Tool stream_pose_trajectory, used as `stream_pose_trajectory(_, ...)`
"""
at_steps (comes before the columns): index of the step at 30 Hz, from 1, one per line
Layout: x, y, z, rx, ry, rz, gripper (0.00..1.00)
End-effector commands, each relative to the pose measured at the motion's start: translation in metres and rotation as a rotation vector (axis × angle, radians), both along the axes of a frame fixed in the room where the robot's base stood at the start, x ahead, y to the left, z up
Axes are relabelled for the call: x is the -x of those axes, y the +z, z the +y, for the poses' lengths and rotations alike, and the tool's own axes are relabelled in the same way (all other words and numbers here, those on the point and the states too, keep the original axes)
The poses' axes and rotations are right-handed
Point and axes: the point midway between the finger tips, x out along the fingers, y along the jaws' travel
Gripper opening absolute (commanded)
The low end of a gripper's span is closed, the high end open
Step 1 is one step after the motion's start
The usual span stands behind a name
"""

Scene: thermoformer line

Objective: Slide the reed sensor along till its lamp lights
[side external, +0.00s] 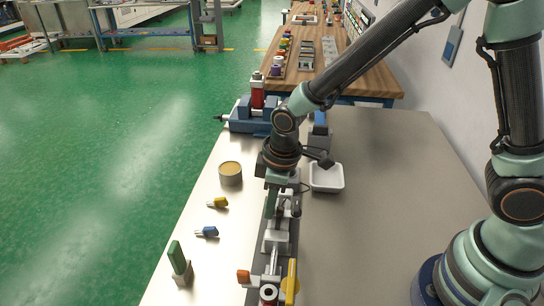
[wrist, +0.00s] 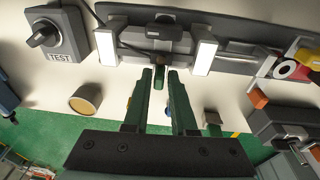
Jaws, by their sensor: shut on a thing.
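A pneumatic cylinder fixture with two pale end blocks (wrist: 204,54) lies across the top of the wrist view; it also shows in the side view (side external: 276,237). My gripper (wrist: 160,80) has its green fingers close together at the cylinder's near side. It is shut on a small dark part (wrist: 158,62), which looks like the reed sensor, with a thin black cable running to it. The fingertips hide most of the sensor. I cannot see a lit lamp on it. In the side view my gripper (side external: 271,207) points down at the cylinder.
A grey TEST box with a black knob (wrist: 55,36) stands beside the cylinder. A round tin (side external: 230,173), a yellow connector (side external: 217,203), a blue connector (side external: 207,232) and a green-topped block (side external: 179,262) stand to the left. A white tray (side external: 327,178) is behind right. The bench at right is clear.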

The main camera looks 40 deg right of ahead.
Motion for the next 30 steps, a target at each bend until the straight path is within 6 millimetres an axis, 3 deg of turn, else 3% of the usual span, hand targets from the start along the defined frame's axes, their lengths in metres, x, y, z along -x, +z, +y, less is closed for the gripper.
stream_pose_trajectory(30,0.0056,0.001,0.0079,-0.006,0.001,-0.003,0.0)
